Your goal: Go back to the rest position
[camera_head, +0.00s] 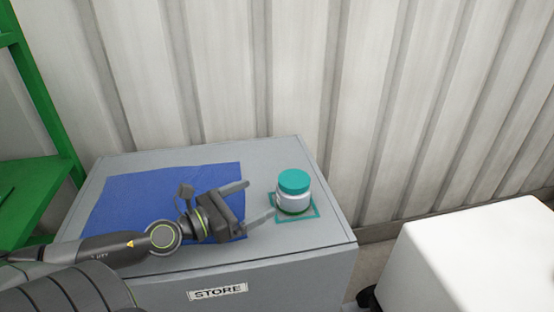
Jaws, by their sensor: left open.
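My left gripper (260,202) is over the grey cabinet with its two fingers spread open and nothing between them. Its fingers point right, toward a white jar (293,201) with a teal lid. The jar stands upright inside a teal square outline (312,213) on the right part of the cabinet top. The lower fingertip is close to the jar; I cannot tell whether it touches. My right gripper is not in view.
The grey cabinet (320,263) carries a STORE label and a blue mat (130,200) under my left arm. A green rack (45,175) stands at the left. A white box-shaped unit (470,260) is at the lower right. A corrugated wall (280,70) rises behind.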

